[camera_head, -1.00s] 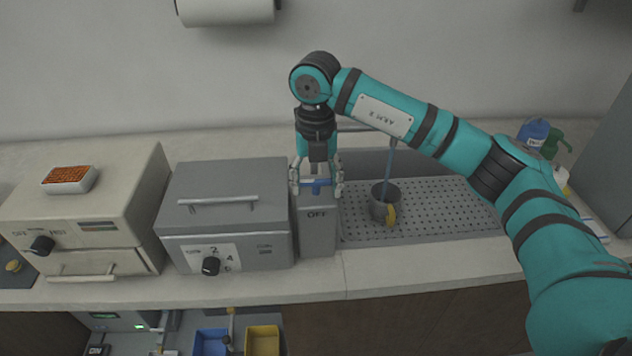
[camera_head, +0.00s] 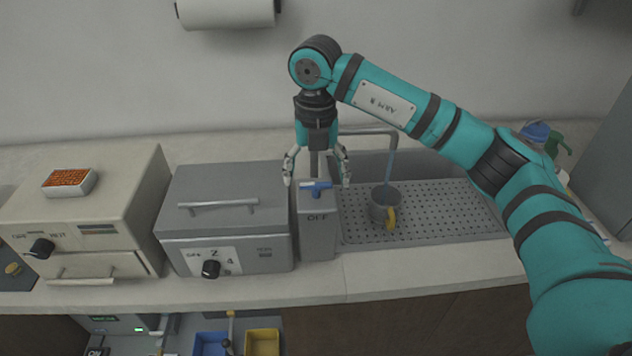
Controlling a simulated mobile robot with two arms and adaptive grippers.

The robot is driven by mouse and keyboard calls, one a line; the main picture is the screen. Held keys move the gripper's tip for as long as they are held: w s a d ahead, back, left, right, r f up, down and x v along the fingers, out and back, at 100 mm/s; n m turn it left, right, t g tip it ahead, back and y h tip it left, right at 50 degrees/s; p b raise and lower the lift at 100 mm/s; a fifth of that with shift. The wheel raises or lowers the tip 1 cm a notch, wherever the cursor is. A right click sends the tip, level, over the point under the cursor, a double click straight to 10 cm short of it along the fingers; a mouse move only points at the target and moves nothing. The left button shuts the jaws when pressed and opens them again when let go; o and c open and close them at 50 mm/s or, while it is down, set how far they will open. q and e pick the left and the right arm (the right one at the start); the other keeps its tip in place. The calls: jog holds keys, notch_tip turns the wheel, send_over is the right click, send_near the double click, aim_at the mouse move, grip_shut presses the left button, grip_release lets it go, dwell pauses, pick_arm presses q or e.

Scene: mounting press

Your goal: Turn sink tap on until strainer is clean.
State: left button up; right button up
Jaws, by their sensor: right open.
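The sink tap has a blue handle (camera_head: 316,185) on top of a grey box (camera_head: 317,230) marked OFF. Its grey spout (camera_head: 372,132) reaches right, and a blue stream of water (camera_head: 391,165) runs down from it. The stream meets a grey cup-shaped strainer (camera_head: 380,209) with a yellow handle, which stands on the perforated sink tray (camera_head: 450,208). My right gripper (camera_head: 317,182) points down, open, with its fingers spread on either side of the blue handle and apart from it. Whether the strainer is clean inside cannot be told. My left gripper is not in view.
Left of the tap stand a grey box with a dial (camera_head: 228,220) and a beige box (camera_head: 85,215) with an orange-topped dish (camera_head: 70,181). Bottles (camera_head: 536,132) stand at the back right. My right arm spans the space above the sink. The front counter strip is clear.

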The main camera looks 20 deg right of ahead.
aim_at(316, 183)
notch_tip(316, 183, up, 9)
jog(key=shift+r, duration=0.15)
dwell(0.5)
